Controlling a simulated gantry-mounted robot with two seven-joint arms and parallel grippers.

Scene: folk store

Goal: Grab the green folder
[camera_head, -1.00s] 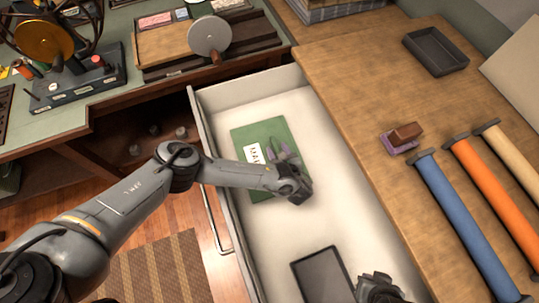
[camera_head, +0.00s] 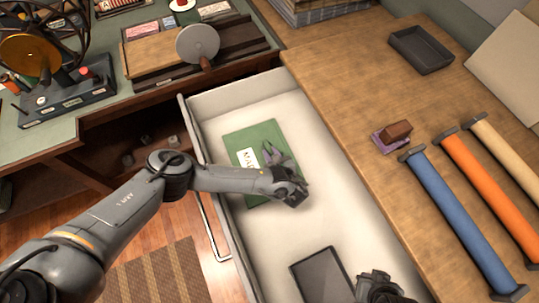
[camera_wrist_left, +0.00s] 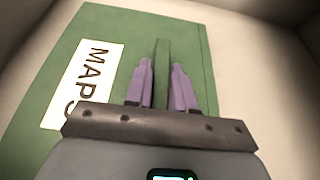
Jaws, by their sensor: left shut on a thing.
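The green folder (camera_head: 240,142), with a white label reading "MAPS", lies inside the open white drawer. It also fills much of the left wrist view (camera_wrist_left: 110,40). My left gripper (camera_head: 274,156) reaches over the folder's right side. In the left wrist view its purple fingers (camera_wrist_left: 162,72) are shut on a raised narrow green strip of the folder. Part of the label is hidden behind the gripper body. My right gripper (camera_head: 378,288) shows only partly at the bottom edge, and its fingers cannot be made out.
The white drawer's wall (camera_head: 205,165) rises around the folder. A dark tray (camera_head: 322,278) lies lower in the drawer. On the wooden counter (camera_head: 345,90) at right are a brown-and-purple block (camera_head: 396,132), blue (camera_head: 455,215) and orange rolls, and a grey tray (camera_head: 421,48).

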